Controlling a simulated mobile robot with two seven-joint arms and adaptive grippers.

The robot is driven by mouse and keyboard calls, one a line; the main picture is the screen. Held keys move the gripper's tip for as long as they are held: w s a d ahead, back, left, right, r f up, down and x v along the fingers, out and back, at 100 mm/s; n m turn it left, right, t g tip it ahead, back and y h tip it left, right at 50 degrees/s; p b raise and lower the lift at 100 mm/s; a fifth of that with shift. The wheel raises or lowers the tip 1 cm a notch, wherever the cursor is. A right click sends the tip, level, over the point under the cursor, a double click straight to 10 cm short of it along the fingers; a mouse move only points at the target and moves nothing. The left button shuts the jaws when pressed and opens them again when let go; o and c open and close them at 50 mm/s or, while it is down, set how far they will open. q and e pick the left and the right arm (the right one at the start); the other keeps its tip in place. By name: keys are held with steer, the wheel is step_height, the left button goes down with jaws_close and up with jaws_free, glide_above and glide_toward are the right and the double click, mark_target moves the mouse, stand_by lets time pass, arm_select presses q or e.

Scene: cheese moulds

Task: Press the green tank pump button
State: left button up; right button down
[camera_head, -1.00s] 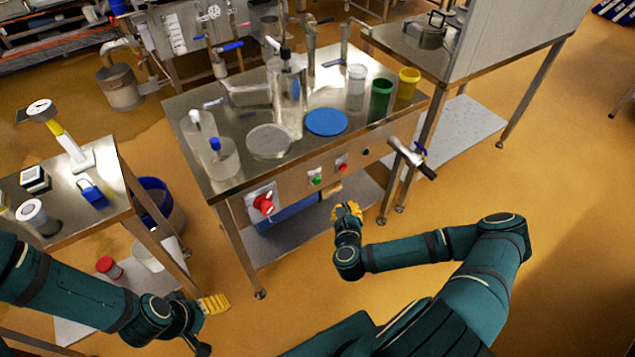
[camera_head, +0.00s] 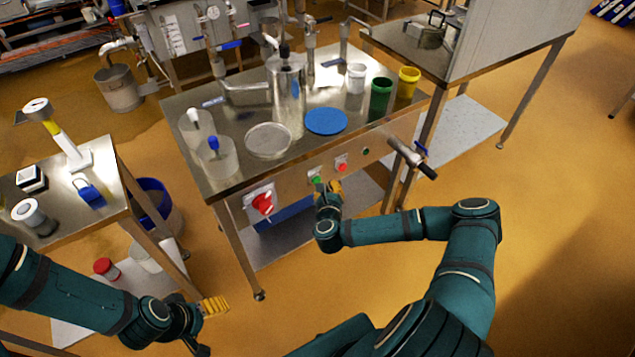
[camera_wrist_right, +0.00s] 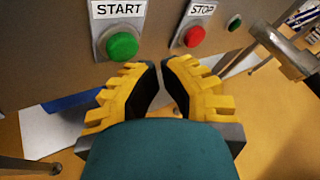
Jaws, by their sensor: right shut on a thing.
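The green START button (camera_head: 317,180) is on the front panel of the steel table. In the right wrist view the green button (camera_wrist_right: 122,46) is under a START label, ahead and left of my fingertips. My right gripper (camera_head: 330,187) is in front of the panel, close to this button. In the wrist view its yellow fingers (camera_wrist_right: 160,72) are shut, tips close together, with no object visible between them. The tips appear below and right of the button; I see no contact. My left gripper (camera_head: 207,325) is low at the left, fingers apart and empty.
A red STOP button (camera_wrist_right: 194,36) is right of the green one, with a small green one (camera_wrist_right: 235,22) beyond. A red emergency knob (camera_head: 263,203) is at the panel's left. A valve handle (camera_head: 412,158) juts out at the right. Cups and a blue disc (camera_head: 326,121) stand on top.

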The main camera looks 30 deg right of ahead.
steer(key=shift+w, duration=0.2)
stand_by(1.3)
steer(key=shift+w, duration=0.3)
steer(key=shift+w, duration=0.5)
stand_by(0.8)
steer(key=shift+s, duration=0.95)
steer(key=s+p, duration=0.1)
steer(key=s, duration=0.4)
steer(key=shift+d, duration=0.2)
stand_by(0.8)
